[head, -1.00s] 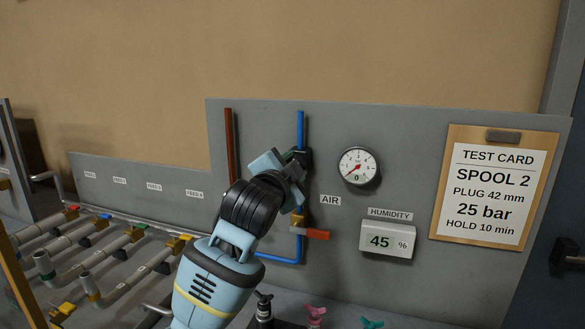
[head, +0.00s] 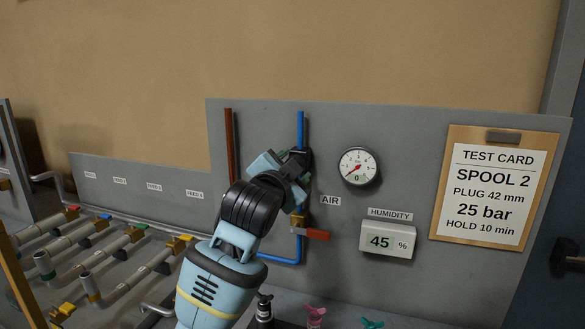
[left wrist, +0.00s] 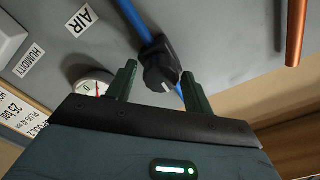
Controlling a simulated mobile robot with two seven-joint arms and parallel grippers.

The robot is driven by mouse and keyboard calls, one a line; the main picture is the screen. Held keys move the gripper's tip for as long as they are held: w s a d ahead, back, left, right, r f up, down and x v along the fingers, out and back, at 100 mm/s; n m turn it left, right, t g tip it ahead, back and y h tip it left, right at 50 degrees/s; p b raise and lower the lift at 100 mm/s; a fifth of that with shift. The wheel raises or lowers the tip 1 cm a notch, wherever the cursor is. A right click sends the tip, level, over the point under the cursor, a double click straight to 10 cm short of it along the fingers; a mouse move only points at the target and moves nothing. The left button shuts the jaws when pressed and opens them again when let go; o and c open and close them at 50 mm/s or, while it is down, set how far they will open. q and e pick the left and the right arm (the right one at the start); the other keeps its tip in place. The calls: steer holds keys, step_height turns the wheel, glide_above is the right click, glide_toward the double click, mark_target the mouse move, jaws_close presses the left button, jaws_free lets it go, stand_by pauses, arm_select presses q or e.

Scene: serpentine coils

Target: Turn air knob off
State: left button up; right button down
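The black air knob (left wrist: 160,72), with a white mark on its face, sits on the blue pipe and faces my left gripper (left wrist: 160,84) in the left wrist view. The gripper's two green fingers stand apart on either side of the knob, near its front. I cannot tell whether they touch it. In the head view the left gripper (head: 287,172) is up at the blue pipe (head: 300,127), partly hiding the black knob. The AIR label (head: 330,201) is below right of it. My right gripper is not in view.
A pressure gauge (head: 358,166) is right of the knob, its red needle low near zero. A valve with an orange-red handle (head: 316,234) is below on the blue pipe. A brown pipe (head: 230,145) runs to the left. A humidity display (head: 388,239) is lower right.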

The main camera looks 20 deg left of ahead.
arm_select(q)
steer(key=shift+o, duration=0.4)
steer(key=s, duration=0.7)
steer(key=shift+s+a, duration=0.15)
steer(key=shift+s, duration=0.25)
